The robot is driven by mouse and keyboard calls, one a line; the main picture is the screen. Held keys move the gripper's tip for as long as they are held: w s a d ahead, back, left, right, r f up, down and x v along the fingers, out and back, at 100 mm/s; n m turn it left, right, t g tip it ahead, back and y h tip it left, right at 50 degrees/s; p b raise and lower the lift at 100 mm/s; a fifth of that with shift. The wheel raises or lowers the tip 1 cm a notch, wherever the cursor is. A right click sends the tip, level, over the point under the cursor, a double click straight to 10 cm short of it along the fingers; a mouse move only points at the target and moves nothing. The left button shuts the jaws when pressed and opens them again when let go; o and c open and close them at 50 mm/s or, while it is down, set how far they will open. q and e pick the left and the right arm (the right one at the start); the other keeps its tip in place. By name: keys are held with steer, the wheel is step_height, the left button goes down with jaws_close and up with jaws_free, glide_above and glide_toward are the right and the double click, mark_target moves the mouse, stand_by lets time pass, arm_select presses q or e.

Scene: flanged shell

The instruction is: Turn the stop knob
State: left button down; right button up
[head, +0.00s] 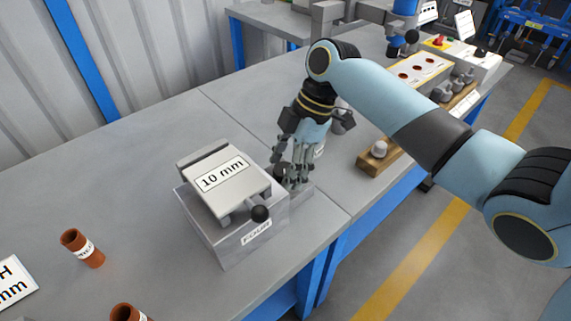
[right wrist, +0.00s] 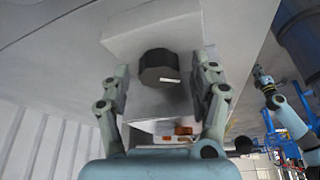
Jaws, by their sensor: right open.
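The stop knob (right wrist: 160,68) is a dark, faceted knob with a white mark on its face, seen in the right wrist view. It sticks out from a pale grey block. My right gripper (right wrist: 165,75) is open, with its fingers on both sides of the knob and visible gaps to it. In the head view my right gripper (head: 292,178) points down beside the grey fixture (head: 227,222) with the "10 mm" plate (head: 222,178). There its fingers largely hide the knob.
A black ball handle (head: 260,213) sticks out at the fixture's front right. A brown tube (head: 82,248) stands on the grey table at left, with another at the bottom edge. A wooden rack (head: 385,153) lies to the right. The table behind the fixture is clear.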

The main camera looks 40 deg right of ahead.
steer(key=shift+c, duration=0.2)
steer(key=c, duration=1.1)
steer(key=shift+r+m+p, duration=0.15)
steer(key=shift+m+p, duration=0.15)
steer(key=shift+p, duration=0.3)
steer(key=m+t+p, duration=0.1)
steer(key=m+p, duration=0.2)
steer(key=p, duration=0.1)
steer(key=m+t+h+p, duration=0.1)
steer(key=m+p, duration=0.2)
steer(key=p, duration=0.1)
steer(key=shift+s+r, duration=0.1)
steer(key=shift+m+t+h+p, duration=0.5)
steer(key=shift+m+h+p, duration=0.1)
steer(key=shift+m+p, duration=1.05)
steer(key=shift+f, duration=0.2)
steer(key=o, duration=1.1)
steer(key=shift+o, duration=0.2)
steer(key=shift+a, duration=0.1)
